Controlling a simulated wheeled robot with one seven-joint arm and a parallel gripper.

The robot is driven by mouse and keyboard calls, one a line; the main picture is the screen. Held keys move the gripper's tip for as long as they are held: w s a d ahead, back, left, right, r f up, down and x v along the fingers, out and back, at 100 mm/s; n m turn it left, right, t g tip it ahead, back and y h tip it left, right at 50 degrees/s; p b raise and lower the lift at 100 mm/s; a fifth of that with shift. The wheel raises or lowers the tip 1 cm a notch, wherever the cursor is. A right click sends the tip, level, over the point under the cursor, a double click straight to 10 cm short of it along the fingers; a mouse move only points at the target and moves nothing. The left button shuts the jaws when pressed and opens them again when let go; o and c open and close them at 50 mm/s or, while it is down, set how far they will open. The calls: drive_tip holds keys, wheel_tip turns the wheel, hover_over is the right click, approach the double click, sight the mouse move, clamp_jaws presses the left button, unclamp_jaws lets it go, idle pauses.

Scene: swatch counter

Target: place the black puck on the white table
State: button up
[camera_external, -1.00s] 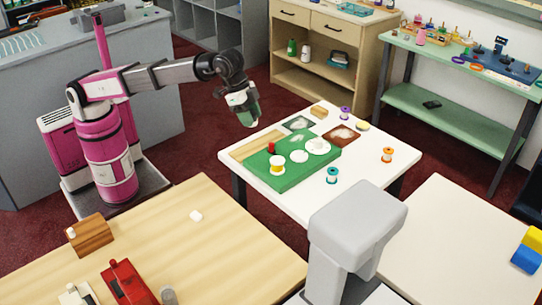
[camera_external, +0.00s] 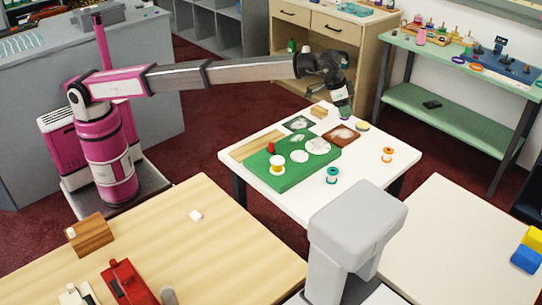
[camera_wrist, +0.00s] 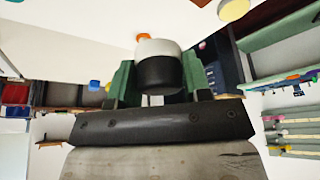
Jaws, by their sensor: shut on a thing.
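My gripper (camera_external: 343,105) is above the far edge of the white table (camera_external: 362,170), with the arm stretched out to the right. In the wrist view, the green fingers of my gripper (camera_wrist: 158,85) are shut on the black puck (camera_wrist: 160,76), which shows a dark side and a pale upper part. The puck cannot be made out clearly in the external view. The white table also fills the upper left of the wrist view (camera_wrist: 60,35). I cannot tell the exact gap between puck and tabletop.
On the white table are a green board (camera_external: 290,181) with a yellow spool (camera_external: 277,165), a teal spool (camera_external: 332,175), an orange spool (camera_external: 387,155), a brown swatch (camera_external: 342,135) and a yellowish disc (camera_external: 362,127).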

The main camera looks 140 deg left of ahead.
wheel_tip(320, 180, down, 3)
hover_over(353, 169)
drive_tip(key=s, duration=0.1)
drive_tip(key=f, duration=0.7)
drive_tip(key=shift+s+d, duration=0.1)
drive_tip(key=shift+d, duration=0.25)
drive_tip(key=shift+f, duration=0.15)
drive_tip(key=shift+d+f, duration=0.1)
drive_tip(key=shift+f, duration=1.75)
drive_tip(key=shift+f, duration=0.1)
drive_tip(key=o, duration=1)
drive_tip(key=v, duration=1.2)
